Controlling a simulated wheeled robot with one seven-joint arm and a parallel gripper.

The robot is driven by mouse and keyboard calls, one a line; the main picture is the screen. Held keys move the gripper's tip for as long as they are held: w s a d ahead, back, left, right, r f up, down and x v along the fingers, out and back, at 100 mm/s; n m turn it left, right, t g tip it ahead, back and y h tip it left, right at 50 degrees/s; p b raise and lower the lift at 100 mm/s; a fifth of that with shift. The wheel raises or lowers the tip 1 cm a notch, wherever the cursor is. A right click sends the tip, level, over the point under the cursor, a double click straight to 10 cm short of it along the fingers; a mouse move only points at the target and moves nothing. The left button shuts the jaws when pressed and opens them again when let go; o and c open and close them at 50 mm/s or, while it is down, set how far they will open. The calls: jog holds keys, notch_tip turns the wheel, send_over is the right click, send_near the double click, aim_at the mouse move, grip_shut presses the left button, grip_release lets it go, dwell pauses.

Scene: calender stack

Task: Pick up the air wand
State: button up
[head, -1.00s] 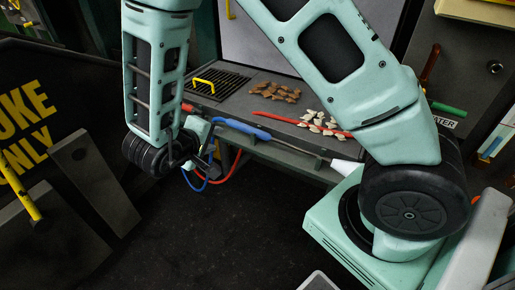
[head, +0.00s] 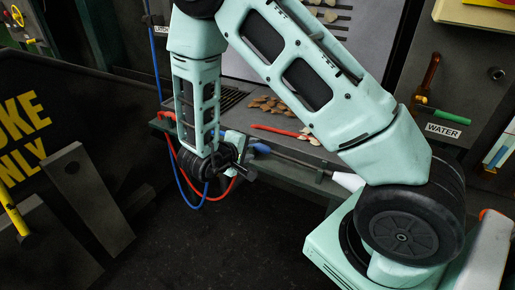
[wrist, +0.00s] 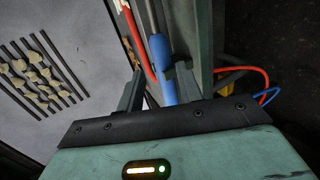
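The air wand has a blue handle (head: 262,148), a thin grey rod (head: 298,160) and a white cone-shaped tip (head: 348,181); it lies along the front edge of the bench. In the wrist view, the blue handle (wrist: 162,68) lies between my two fingers, with visible room on both sides. My gripper (head: 246,168) is open at the handle's left end, which it partly hides in the head view. In the wrist view, my gripper (wrist: 160,72) points along the bench edge. I cannot tell whether a finger touches the handle.
A red rod (head: 280,131) lies behind the wand, close to my left finger in the wrist view. Brown pieces (head: 268,103) lie on the bench. Blue (head: 184,190) and red (head: 214,197) hoses hang below my gripper. A black panel (head: 50,110) stands at left.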

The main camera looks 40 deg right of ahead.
aim_at(259, 148)
jog(key=b+x, duration=0.1)
jog(key=x, duration=0.3)
jog(key=shift+s+a+f, duration=0.1)
jog(key=shift+s+f, duration=0.05)
jog(key=shift+f, duration=0.05)
jog(key=shift+d+f, duration=0.2)
jog(key=shift+d, duration=0.3)
grip_shut()
notch_tip(259, 148, up, 10)
jog(key=p, duration=0.2)
jog(key=shift+p, duration=0.35)
